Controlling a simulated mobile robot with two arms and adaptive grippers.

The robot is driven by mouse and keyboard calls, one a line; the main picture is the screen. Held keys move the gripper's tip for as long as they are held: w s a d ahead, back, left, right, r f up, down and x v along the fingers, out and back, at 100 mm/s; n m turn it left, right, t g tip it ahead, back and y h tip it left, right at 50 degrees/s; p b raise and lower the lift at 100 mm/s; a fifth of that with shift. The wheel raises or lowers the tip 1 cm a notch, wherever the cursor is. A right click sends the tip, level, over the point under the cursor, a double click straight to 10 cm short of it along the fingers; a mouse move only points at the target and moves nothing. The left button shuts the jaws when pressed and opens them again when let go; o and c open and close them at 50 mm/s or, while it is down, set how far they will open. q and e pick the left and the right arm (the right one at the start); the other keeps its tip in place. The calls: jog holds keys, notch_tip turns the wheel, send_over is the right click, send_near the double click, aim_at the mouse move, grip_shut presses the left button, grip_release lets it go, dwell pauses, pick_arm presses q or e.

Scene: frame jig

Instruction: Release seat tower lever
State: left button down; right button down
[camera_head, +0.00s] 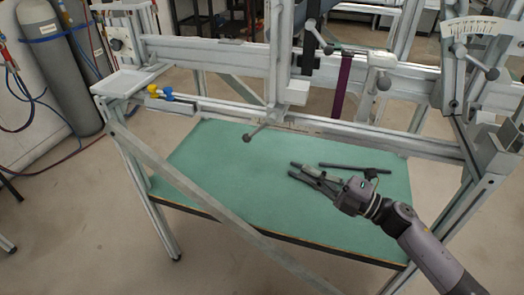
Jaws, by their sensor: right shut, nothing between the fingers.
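A frame jig of pale metal beams (205,55) stands over a green shelf (225,165). A vertical tower (281,45) rises from its middle beams. A dark lever (318,38) with a round knob sits at the tower's right, high up. Another ball-ended lever (262,131) sticks out low near the tower's foot. I cannot tell which one is the seat tower lever. My right gripper (294,171) is shut and empty, over the green shelf, below and right of the low lever and apart from it. My left gripper is out of view.
A dial plate (482,27) is at the upper right. A diagonal bar (190,190) crosses in front. A grey gas cylinder (62,75) stands at left. The shelf's left part is clear.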

aim_at(259, 128)
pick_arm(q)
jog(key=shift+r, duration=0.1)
pick_arm(e)
jog(key=shift+s+r, duration=0.1)
jog(key=shift+r, duration=0.05)
jog(key=shift+a, duration=0.1)
